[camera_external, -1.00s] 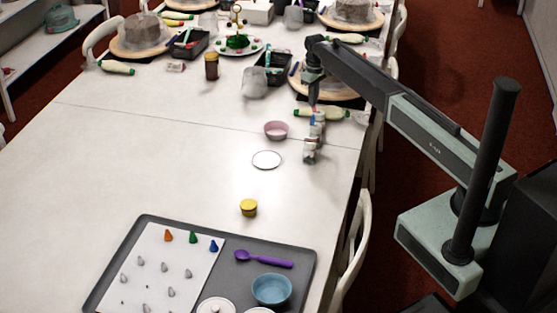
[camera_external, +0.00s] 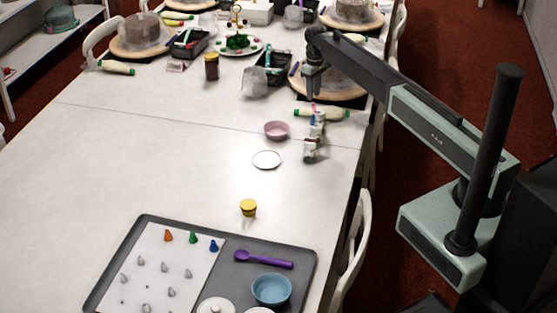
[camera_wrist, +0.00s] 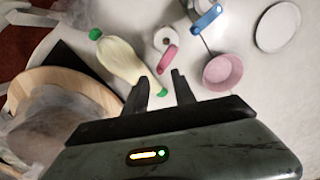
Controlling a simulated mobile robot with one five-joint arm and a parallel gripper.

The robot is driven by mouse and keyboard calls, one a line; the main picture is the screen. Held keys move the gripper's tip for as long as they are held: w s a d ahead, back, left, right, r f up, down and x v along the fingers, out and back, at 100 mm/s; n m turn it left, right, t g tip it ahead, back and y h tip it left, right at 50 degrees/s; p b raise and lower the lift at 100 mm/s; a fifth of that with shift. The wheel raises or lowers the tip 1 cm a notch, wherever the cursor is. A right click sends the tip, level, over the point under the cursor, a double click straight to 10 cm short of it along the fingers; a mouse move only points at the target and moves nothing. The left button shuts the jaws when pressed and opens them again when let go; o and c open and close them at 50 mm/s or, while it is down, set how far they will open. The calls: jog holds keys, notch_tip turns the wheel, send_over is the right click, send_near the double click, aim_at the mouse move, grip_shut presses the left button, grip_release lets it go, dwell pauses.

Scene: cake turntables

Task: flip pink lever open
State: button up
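The pink lever (camera_wrist: 166,60) slants beside a small white round jar (camera_wrist: 165,38) in the wrist view. Its lower end shows just beyond and between my fingertips. Whether it stands open or shut is unclear. My gripper (camera_wrist: 160,77) has its two dark fingers apart with nothing between them. A blue lever (camera_wrist: 207,18) lies across a second jar to the right. In the external view my gripper (camera_external: 310,96) hangs above the white jars (camera_external: 311,146), where the pink lever is small and hard to make out.
A green-capped pale bottle (camera_wrist: 120,60) lies left of the pink lever. A pink bowl (camera_wrist: 222,72) and a white disc (camera_wrist: 278,27) are to the right. A wooden turntable (camera_wrist: 60,83) is at lower left. The table's middle-left (camera_external: 130,150) is clear.

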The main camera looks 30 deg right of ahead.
notch_tip(320, 180, up, 5)
jog(key=p, duration=0.3)
jog(key=shift+f, duration=0.2)
